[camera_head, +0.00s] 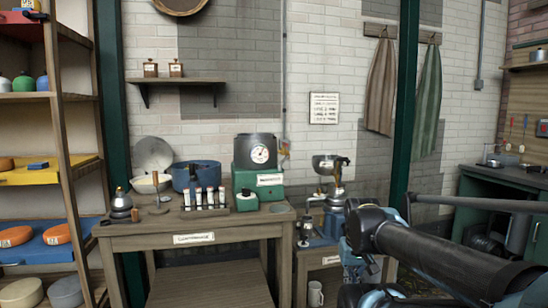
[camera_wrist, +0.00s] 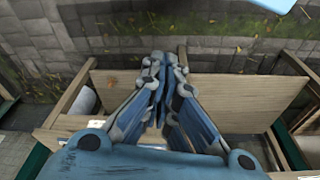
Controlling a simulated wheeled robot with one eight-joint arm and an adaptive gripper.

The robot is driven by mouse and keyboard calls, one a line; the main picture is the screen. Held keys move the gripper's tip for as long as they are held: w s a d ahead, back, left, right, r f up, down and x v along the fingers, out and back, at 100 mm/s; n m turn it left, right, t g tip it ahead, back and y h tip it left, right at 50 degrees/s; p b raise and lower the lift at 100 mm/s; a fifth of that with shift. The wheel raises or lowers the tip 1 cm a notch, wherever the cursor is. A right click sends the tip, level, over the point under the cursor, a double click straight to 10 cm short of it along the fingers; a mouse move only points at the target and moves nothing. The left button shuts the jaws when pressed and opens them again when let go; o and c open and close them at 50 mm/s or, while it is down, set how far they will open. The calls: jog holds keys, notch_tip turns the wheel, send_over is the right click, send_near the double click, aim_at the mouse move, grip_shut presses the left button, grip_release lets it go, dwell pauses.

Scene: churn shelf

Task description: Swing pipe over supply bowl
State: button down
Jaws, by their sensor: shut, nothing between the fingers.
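A metal machine (camera_head: 335,205) stands on the low right-hand bench in the head view. A wide metal bowl (camera_head: 322,164) sits on its top, and I take it for the supply bowl. A small dark part (camera_head: 341,161) shows at the bowl's right side; I cannot tell whether it is the pipe or how it is turned. My gripper, blue and grey, shows in the wrist view (camera_wrist: 162,65) with its fingers together and nothing between them. In the head view my arm comes in from the right, in front of the bench, and hides part of it.
The wooden table (camera_head: 150,228) left of the machine bears a blue pot (camera_head: 187,177), a white bowl (camera_head: 145,184), a vial rack (camera_head: 205,205) and a green dial device (camera_head: 258,170). A green post (camera_head: 404,110) stands behind my arm. A white mug (camera_head: 315,294) sits low under the bench.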

jog(key=w+a+r+n+y, duration=0.1)
jog(key=w+a+r+n, duration=0.3)
jog(key=w+r, duration=0.65)
jog(key=w+a+r+n+g+y, duration=0.1)
jog(key=w+a+r+n, duration=0.3)
jog(key=w+r, duration=0.65)
jog(key=w+a+r+n+y, duration=0.1)
jog(key=w+a+r+n, duration=0.35)
jog(key=w+r, duration=0.65)
jog(key=w+a+r+n, duration=0.4)
jog(key=w+a+r, duration=0.4)
jog(key=s+x, duration=0.1)
jog(key=x, duration=0.8)
jog(key=shift+a+f+g, duration=0.2)
jog(key=shift+g, duration=0.1)
jog(key=shift+m, duration=0.25)
jog(key=shift+s+a, duration=0.1)
